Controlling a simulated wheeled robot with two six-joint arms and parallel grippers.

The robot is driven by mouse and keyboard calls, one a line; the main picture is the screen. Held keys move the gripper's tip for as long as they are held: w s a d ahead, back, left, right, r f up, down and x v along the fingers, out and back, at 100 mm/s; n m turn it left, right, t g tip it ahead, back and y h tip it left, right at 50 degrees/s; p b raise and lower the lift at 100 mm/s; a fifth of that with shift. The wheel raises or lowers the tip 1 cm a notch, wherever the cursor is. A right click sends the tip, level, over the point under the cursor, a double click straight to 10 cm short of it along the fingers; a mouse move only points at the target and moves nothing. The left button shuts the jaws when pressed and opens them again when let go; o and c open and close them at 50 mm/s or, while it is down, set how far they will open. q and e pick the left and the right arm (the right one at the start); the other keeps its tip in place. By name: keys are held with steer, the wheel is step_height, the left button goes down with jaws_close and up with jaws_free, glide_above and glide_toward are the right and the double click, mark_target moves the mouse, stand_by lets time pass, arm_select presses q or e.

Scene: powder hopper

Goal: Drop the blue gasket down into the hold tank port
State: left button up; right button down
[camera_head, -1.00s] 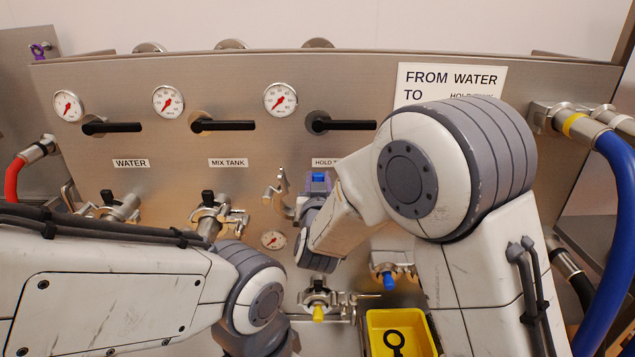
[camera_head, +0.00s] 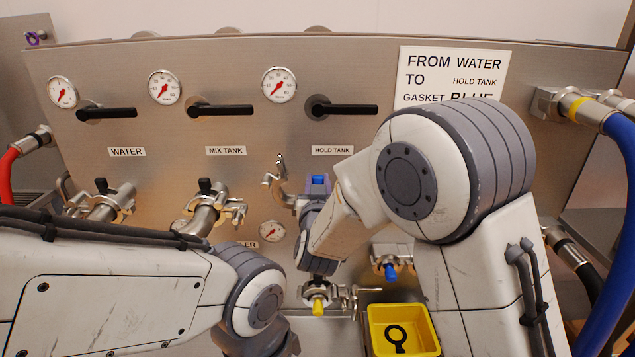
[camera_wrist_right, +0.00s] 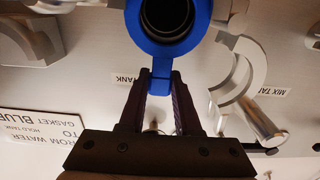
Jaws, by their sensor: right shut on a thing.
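The blue gasket (camera_wrist_right: 192,42) is a ring with a tab. In the right wrist view, my right gripper (camera_wrist_right: 160,82) is shut on the tab and holds the ring over a dark round opening (camera_wrist_right: 166,14). Whether the ring touches or sits on it I cannot tell. In the head view, the right gripper (camera_head: 317,192) is below the HOLD TANK label, with a bit of blue between its purple fingers. My own arm hides most of the hold tank port there. An open metal clamp (camera_wrist_right: 240,75) is beside the ring. My left gripper is out of view; its arm is at lower left.
The steel panel has black handles, gauges and clamped WATER (camera_head: 108,203) and MIX TANK (camera_head: 210,208) ports. A yellow bin (camera_head: 372,335) with a black ring stands below. A yellow-tipped valve (camera_head: 318,303) and a blue-tipped valve (camera_head: 390,268) are near my right arm. Hoses run at both sides.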

steer(key=shift+f+b, duration=0.45)
steer(key=shift+f, duration=0.05)
stand_by(0.5)
steer(key=c, duration=0.5)
jaws_free()
steer(key=s+b, duration=0.2)
steer(key=s, duration=0.8)
steer(key=shift+s, duration=0.25)
